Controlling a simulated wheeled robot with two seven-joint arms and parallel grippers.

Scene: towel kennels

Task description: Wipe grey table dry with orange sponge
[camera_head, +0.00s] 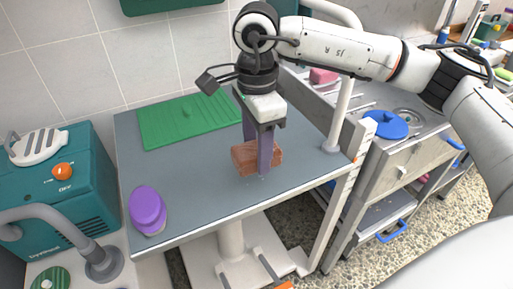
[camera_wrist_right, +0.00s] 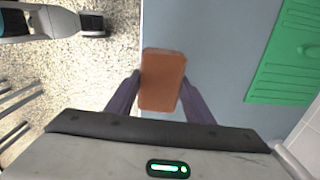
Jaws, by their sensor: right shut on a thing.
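The grey table (camera_head: 200,190) stands against the tiled wall in the head view; its grey top (camera_wrist_right: 215,60) also shows in the right wrist view. The orange sponge (camera_head: 242,159) is over the right-hand part of the tabletop, near the front edge. My right gripper (camera_head: 259,166) points down and is shut on the sponge, one finger on each side. In the right wrist view the sponge (camera_wrist_right: 161,80) sits between the two purple-grey fingers. I cannot tell whether the sponge touches the top. A few tiny pale specks show near the fingertips; water is not clear. My left gripper is not in view.
A green mat (camera_head: 190,118) lies at the table's back. A purple lidded tub (camera_head: 147,208) stands at the front left. A teal machine (camera_head: 60,180) is left; a white post (camera_head: 340,110) and a sink unit (camera_head: 400,160) are right. The tabletop's middle is clear.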

